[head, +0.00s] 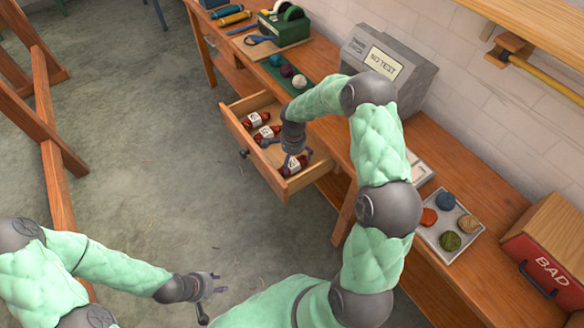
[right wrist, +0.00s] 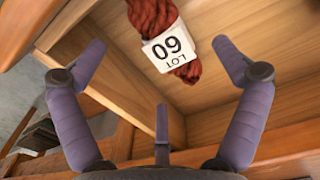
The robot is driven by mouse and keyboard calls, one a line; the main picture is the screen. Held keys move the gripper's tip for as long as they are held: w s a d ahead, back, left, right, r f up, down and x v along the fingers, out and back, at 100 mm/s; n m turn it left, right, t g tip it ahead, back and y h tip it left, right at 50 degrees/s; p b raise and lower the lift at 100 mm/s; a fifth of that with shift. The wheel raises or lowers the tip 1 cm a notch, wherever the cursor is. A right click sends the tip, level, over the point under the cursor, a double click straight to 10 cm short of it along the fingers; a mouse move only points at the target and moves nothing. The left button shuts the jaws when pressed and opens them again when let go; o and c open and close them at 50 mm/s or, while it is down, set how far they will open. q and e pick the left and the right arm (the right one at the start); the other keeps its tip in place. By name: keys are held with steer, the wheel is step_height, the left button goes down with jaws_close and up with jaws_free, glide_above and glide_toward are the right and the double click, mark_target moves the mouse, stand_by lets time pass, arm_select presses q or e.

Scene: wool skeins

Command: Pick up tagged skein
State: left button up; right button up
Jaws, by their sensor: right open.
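Several dark red skeins with white tags lie in an open wooden drawer (head: 236,118). The front skein (head: 294,165) lies near the drawer's front right corner, beside my right gripper (head: 284,158). In the right wrist view, a red skein (right wrist: 150,14) wears a white tag (right wrist: 166,48) marked "LOT" and two digits like 60 or 09; the orientation leaves this unclear. The skein's upper end is cut off by the frame. My right gripper (right wrist: 160,62) is open and empty, its fingers on either side of the tag, apart from it. My left gripper (head: 213,293) is open and empty above the floor.
The drawer walls stand close around my right gripper. A wooden frame (head: 60,170) stands left.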

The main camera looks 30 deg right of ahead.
mark_target(292, 166)
step_height(292, 166, down, 6)
steer(key=shift+a+r+b, duration=0.1)
steer(key=shift+a+b, duration=0.05)
steer(key=shift+b, duration=1)
steer(key=shift+r, duration=0.1)
steer(key=c, duration=1.2)
steer(key=shift+c, duration=0.2)
